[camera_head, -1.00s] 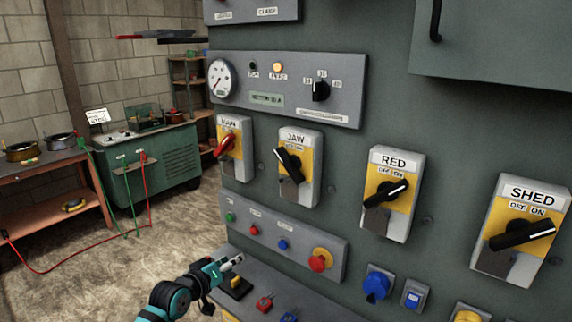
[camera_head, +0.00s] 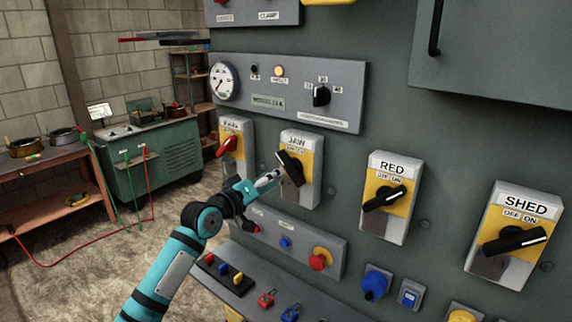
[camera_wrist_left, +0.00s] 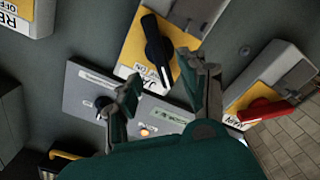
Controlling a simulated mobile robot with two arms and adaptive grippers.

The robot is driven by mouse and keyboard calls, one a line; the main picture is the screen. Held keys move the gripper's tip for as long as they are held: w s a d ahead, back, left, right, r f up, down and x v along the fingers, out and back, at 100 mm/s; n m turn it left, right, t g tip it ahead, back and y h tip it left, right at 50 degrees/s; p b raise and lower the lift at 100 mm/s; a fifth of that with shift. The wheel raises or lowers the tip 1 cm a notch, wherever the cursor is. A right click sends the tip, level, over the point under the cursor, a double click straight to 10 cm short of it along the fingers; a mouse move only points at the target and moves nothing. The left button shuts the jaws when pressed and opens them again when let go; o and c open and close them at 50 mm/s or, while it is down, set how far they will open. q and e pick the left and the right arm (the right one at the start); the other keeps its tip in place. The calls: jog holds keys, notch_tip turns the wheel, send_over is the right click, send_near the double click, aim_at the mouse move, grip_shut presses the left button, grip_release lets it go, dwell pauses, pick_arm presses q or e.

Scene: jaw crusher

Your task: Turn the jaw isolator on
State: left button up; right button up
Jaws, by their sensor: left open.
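The jaw isolator (camera_head: 302,182) is a grey box with a yellow plate and a JAW label, on the dark green panel. Its black rotary handle (camera_head: 291,168) tilts up to the left. My left gripper (camera_head: 268,181) is just left of the handle and seems apart from it. In the left wrist view the black handle (camera_wrist_left: 157,50) shows beyond the open, empty fingers of my left gripper (camera_wrist_left: 160,85). The isolator's OFF and ON words are too small to read clearly. My right gripper is not in view.
The main isolator with a red handle (camera_head: 227,146) is close on the left. The RED isolator (camera_head: 386,198) and SHED isolator (camera_head: 514,237) are to the right. A row of push buttons (camera_head: 320,259) lies below. A green bench cabinet (camera_head: 160,157) stands at the back left.

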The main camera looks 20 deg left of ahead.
aim_at(287, 169)
pick_arm(q)
jog(key=p+x, duration=0.1)
jog(key=x, duration=0.5)
jog(key=shift+w, duration=0.3)
grip_shut()
